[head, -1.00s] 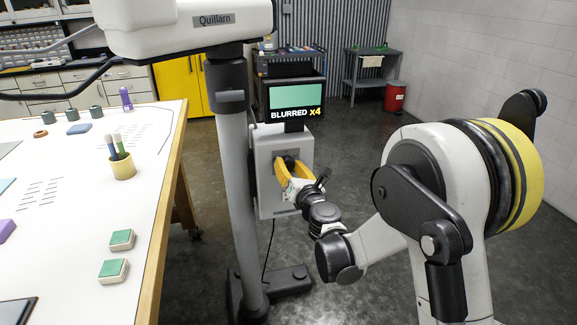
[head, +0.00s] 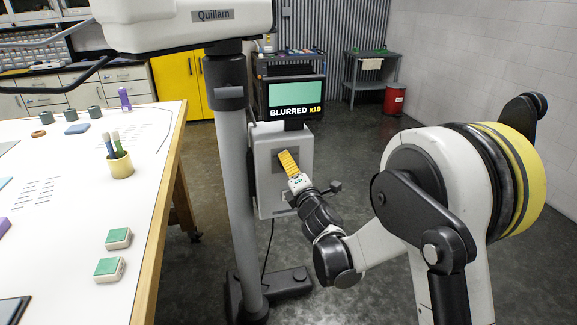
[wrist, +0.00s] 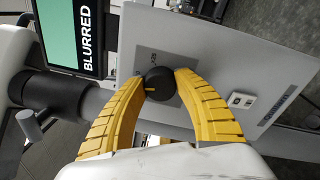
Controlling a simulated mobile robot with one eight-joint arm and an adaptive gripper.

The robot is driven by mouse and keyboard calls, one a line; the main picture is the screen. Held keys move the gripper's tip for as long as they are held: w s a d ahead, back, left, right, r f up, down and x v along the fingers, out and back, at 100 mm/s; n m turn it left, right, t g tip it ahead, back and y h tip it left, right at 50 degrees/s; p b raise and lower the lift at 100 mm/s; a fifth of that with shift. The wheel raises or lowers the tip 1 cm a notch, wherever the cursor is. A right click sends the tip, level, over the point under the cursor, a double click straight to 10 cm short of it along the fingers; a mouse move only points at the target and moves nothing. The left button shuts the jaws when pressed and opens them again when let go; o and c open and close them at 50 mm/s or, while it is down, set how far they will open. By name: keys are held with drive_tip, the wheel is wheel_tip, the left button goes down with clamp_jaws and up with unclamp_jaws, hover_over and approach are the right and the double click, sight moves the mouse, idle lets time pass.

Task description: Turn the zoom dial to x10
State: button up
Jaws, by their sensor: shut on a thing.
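The zoom dial (wrist: 160,84) is a round black knob with a yellow pointer mark, on the grey control box (head: 266,150). In the wrist view my gripper (wrist: 162,82) has its two yellow fingers shut on the dial, one on each side. In the head view my gripper (head: 287,158) is at the box front and the dial is hidden behind the fingers. The screen (head: 296,98) above the box reads "BLURRED x10". It also shows in the wrist view (wrist: 72,28), where only "BLURRED" is in frame.
The microscope's grey column (head: 232,190) stands left of the box, under the white Quillarn head (head: 180,22). A white-topped table (head: 60,220) with a pen cup (head: 120,165) and small blocks is at left. A small switch (wrist: 242,100) sits near the dial.

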drive_tip(key=shift+m, duration=1.2)
drive_tip(key=o, duration=1.2)
drive_tip(key=shift+w+f, duration=0.1)
drive_tip(key=v, duration=1.2)
